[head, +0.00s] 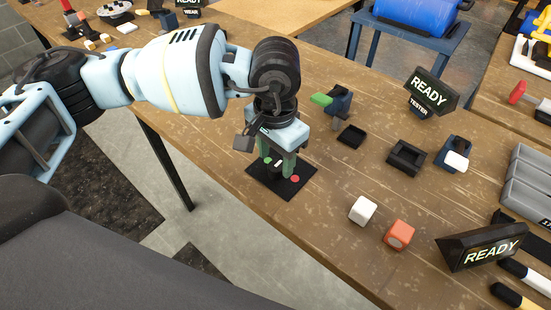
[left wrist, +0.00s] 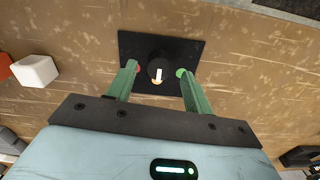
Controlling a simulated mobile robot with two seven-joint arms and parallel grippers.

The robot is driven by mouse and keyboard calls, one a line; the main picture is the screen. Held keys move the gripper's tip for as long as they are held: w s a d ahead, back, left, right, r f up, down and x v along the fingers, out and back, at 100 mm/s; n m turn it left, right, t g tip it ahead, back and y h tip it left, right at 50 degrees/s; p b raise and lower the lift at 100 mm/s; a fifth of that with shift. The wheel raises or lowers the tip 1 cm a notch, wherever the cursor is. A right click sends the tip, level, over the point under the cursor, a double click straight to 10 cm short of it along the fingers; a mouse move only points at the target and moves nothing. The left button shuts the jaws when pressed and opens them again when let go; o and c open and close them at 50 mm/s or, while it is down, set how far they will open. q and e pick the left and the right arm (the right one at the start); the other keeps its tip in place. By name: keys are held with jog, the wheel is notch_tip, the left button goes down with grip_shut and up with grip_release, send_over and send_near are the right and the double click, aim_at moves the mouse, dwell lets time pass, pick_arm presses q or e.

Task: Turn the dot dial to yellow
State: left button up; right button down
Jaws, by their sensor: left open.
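The dot dial is a black square plate (head: 268,185) on the wooden bench with a dark round knob at its middle. The knob (left wrist: 158,65) carries a pale pointer, which points toward the bottom of the left wrist view. A red dot (head: 295,178) and a green dot (head: 267,160) show on the plate; I cannot clearly make out a yellow dot. My left gripper (head: 277,166) points down over the dial. Its green fingers are open, one on each side of the knob, and it appears apart from them. My right gripper is not in view.
A white cube (head: 362,210) and an orange-red cube (head: 399,234) stand right of the dial. Black trays (head: 406,157) and a READY tester sign (head: 431,92) stand farther back. Another READY sign (head: 483,247) is at the lower right. Bare bench lies around the plate.

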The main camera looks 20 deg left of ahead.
aim_at(275, 167)
pick_arm(q)
notch_tip(275, 167, up, 6)
jog(key=shift+r, duration=0.1)
jog(key=shift+s, duration=0.1)
dwell(0.6)
